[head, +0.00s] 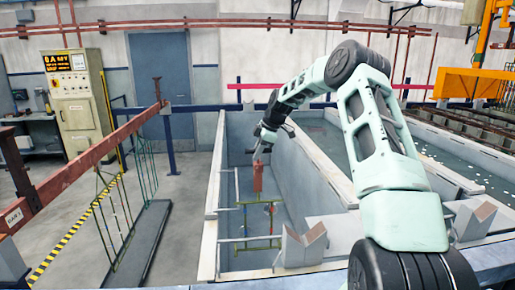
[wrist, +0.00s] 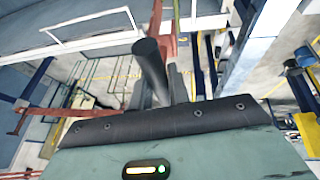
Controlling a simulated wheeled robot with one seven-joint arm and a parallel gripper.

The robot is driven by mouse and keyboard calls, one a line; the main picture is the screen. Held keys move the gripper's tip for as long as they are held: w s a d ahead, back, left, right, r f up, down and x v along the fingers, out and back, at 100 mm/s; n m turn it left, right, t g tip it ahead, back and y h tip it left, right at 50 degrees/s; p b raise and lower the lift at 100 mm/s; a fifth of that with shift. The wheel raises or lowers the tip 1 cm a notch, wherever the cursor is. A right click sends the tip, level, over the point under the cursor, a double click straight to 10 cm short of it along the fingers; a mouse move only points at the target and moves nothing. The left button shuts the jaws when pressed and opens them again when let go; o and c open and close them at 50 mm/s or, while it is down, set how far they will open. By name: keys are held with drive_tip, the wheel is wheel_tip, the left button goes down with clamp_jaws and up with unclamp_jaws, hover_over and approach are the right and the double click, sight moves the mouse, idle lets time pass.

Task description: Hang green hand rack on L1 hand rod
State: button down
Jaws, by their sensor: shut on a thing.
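My gripper (head: 261,154) hangs down over the grey tank in the head view, shut on a red upper piece (head: 257,180). A thin yellow-green rack frame (head: 238,208) shows just below that piece, inside the tank's outline; whether it is joined to the piece is hard to tell. A long reddish rod (head: 85,160) runs slantwise at the left, with a small label at its near end too small to read surely. Several thin green racks (head: 112,212) hang below this rod. The wrist view shows a dark gripper finger (wrist: 176,85), with the grasp mostly hidden.
The tank's pale rim (head: 210,215) stands between the rod and my gripper. A dark flat tray (head: 142,245) lies on the floor under the hanging racks. A control cabinet (head: 78,105) and a blue door (head: 160,80) stand behind. Another liquid-filled tank (head: 450,150) is at the right.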

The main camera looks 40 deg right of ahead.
sight(257, 177)
drive_tip(key=shift+f+b, duration=2.75)
drive_tip(key=shift+f, duration=2.7)
drive_tip(key=shift+f+b, duration=3.35)
drive_tip(key=shift+f, duration=4.2)
drive_tip(key=shift+s+a+r, duration=0.1)
drive_tip(key=shift+s+a, duration=0.8)
drive_tip(key=shift+s, duration=0.3)
drive_tip(key=shift+s+a+r, duration=0.1)
drive_tip(key=shift+s+a, duration=0.8)
drive_tip(key=shift+s, duration=0.25)
drive_tip(key=shift+s+a+f+b, duration=0.1)
drive_tip(key=shift+f+b, duration=0.25)
drive_tip(key=shift+b, duration=0.15)
drive_tip(key=shift+f+b, duration=1.05)
drive_tip(key=shift+f, duration=0.3)
